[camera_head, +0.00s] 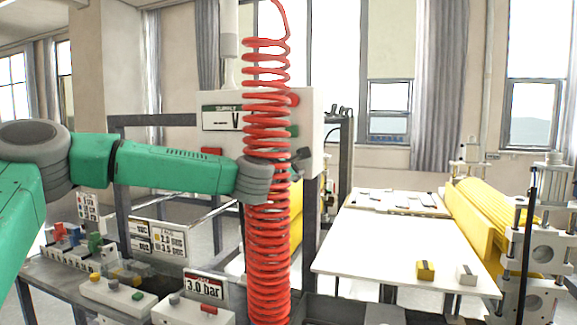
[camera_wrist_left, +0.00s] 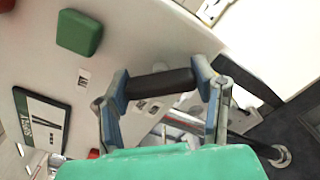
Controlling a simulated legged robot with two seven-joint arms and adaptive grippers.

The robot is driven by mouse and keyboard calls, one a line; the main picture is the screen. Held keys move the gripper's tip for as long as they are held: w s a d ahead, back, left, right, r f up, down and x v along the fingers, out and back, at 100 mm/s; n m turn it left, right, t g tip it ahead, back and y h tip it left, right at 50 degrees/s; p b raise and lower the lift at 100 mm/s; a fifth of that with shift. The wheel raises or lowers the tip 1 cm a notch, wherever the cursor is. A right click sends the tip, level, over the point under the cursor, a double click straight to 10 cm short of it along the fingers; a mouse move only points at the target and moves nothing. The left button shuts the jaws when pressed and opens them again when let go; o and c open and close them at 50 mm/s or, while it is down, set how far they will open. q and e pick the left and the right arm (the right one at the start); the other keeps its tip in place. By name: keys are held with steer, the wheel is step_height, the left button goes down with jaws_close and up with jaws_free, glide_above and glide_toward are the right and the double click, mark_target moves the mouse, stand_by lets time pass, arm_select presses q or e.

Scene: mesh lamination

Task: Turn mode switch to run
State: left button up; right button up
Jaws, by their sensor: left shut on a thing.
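A white supply panel (camera_head: 313,120) with a small display (camera_head: 222,118) stands at the picture's centre in the head view. My left arm reaches it from the left. My left gripper (camera_wrist_left: 160,84) is shut on a dark bar-shaped handle (camera_wrist_left: 158,85), which looks like the mode switch's handle, in front of the panel face (camera_wrist_left: 140,45). The blue finger pads press on its two ends. In the head view, the red coiled hose hides most of this gripper, and any marking for the switch position cannot be read. My right gripper is not in view.
The red coiled hose (camera_head: 268,230) hangs in front of the panel and my left wrist. A green button (camera_wrist_left: 79,32) is on the panel near the gripper. A white table (camera_head: 390,245) with yellow rollers (camera_head: 490,215) beside it stands right. Control boxes (camera_head: 195,315) stand lower left.

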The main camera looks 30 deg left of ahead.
arm_select(q)
steer(key=m, duration=0.5)
steer(key=shift+d+f, duration=0.15)
steer(key=m, duration=0.2)
steer(key=shift+f+m, duration=0.1)
steer(key=shift+m, duration=0.2)
steer(key=shift+f+m, duration=0.15)
steer(key=shift+m, duration=0.25)
steer(key=shift+f, duration=0.1)
steer(key=o, duration=1.2)
steer(key=shift+c, duration=0.2)
steer(key=shift+w+d, duration=0.1)
steer(key=shift+r, duration=0.25)
